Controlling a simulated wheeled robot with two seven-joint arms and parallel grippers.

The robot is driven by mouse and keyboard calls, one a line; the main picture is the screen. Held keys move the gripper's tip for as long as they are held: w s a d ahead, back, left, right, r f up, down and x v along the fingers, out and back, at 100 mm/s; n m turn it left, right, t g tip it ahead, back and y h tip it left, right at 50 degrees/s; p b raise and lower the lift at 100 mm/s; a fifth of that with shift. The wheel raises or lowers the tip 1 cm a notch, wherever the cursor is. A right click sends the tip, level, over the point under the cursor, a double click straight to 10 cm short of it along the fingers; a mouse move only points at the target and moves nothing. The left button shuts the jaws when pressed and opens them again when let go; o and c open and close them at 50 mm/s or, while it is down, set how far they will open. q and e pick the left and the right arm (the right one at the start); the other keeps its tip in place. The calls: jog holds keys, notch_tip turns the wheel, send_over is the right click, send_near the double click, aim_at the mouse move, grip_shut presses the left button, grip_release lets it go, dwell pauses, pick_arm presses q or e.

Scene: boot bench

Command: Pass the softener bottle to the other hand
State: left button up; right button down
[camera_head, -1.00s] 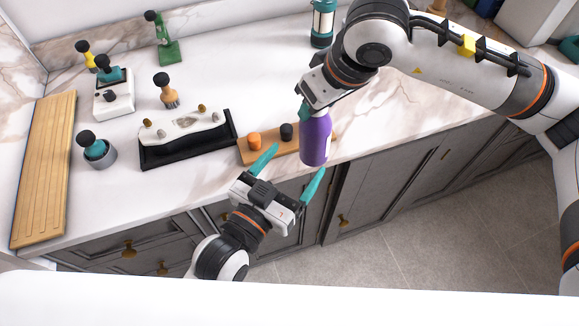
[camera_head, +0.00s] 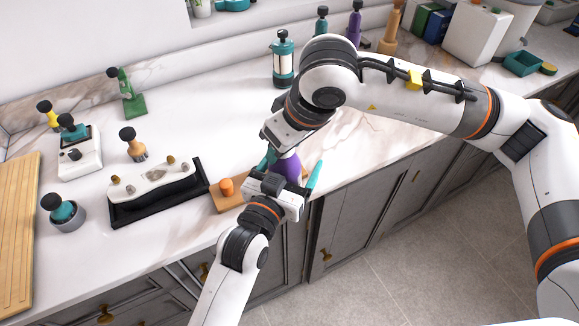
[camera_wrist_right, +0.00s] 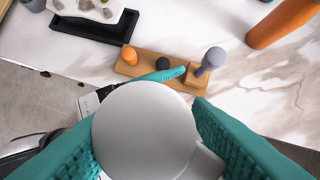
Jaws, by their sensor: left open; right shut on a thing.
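The softener bottle is purple (camera_head: 289,166) and hangs over the counter's front edge, its top in my right gripper (camera_head: 281,150). In the right wrist view, its pale grey round top (camera_wrist_right: 145,130) fills the space between the teal fingers. My left gripper (camera_head: 292,172) is open, with one finger left of the bottle and one right of it. Its body hides the bottle's lower part in the head view. One left finger (camera_wrist_right: 165,74) also shows beyond the bottle in the right wrist view. I cannot tell whether the left fingers touch the bottle.
A wooden block with an orange knob (camera_head: 227,187) lies close by on the left. A black tray (camera_head: 133,214) holds a pale piece with knobs. A teal-and-white canister (camera_head: 284,60) stands behind my right arm. The counter between them is fairly clear.

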jog(key=shift+r, duration=0.1)
pick_arm(q)
jog(key=c, duration=1.1)
jog(key=shift+d+r, duration=0.1)
jog(key=shift+r, duration=0.05)
jog(key=shift+c, duration=1.3)
pick_arm(e)
jog(key=c, duration=1.1)
grip_release()
jog(key=o, duration=0.5)
jog(key=shift+c, duration=0.2)
